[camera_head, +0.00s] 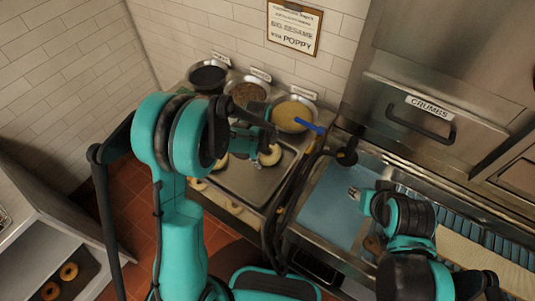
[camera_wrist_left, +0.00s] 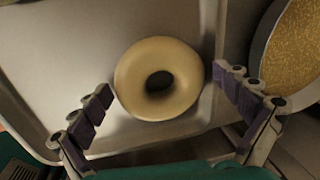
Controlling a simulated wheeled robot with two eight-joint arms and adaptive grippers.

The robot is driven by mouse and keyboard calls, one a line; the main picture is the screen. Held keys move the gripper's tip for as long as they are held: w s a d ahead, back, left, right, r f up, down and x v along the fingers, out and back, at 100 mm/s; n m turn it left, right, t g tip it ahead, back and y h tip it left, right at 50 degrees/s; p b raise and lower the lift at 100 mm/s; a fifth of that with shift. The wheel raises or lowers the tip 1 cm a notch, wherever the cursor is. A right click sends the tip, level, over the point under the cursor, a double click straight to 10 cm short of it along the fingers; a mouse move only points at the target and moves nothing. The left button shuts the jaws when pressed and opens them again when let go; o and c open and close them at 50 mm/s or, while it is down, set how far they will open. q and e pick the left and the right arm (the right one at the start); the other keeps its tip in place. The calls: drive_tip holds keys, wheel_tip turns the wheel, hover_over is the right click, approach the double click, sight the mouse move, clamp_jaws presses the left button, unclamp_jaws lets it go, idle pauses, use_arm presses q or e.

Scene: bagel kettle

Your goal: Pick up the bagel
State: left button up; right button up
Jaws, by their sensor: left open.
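A pale, uncooked-looking bagel (camera_wrist_left: 130,82) lies on a metal tray (camera_wrist_left: 60,60) in the left wrist view, its hole facing up. The bagel also shows in the head view (camera_head: 271,156), partly covered by my gripper. My left gripper (camera_wrist_left: 163,84) is open, with one purple-padded finger on each side of the bagel; whether they touch it is unclear. In the head view my left gripper (camera_head: 265,143) is over the tray's back part. My right gripper (camera_head: 355,193) is over the blue surface at the right; its finger opening is too small to tell.
Bowls of dark (camera_head: 207,77), brown (camera_head: 247,93) and yellow (camera_head: 285,122) topping stand behind the tray; a blue handle (camera_head: 308,124) sticks out of the yellow one. More pale bagels (camera_head: 222,162) lie left of the gripper. Browned bagels (camera_head: 69,271) sit on a lower-left tray.

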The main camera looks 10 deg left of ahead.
use_arm(q)
drive_tip(key=shift+s+r, duration=0.1)
drive_tip(key=c, duration=1)
drive_tip(key=shift+c, duration=0.2)
wheel_tip(320, 180, up, 5)
drive_tip(key=shift+f+p, duration=0.2)
drive_tip(key=shift+p, duration=0.6)
clamp_jaws()
wheel_tip(320, 180, up, 5)
drive_tip(key=shift+r+p, duration=0.2)
drive_tip(key=shift+p, duration=0.4)
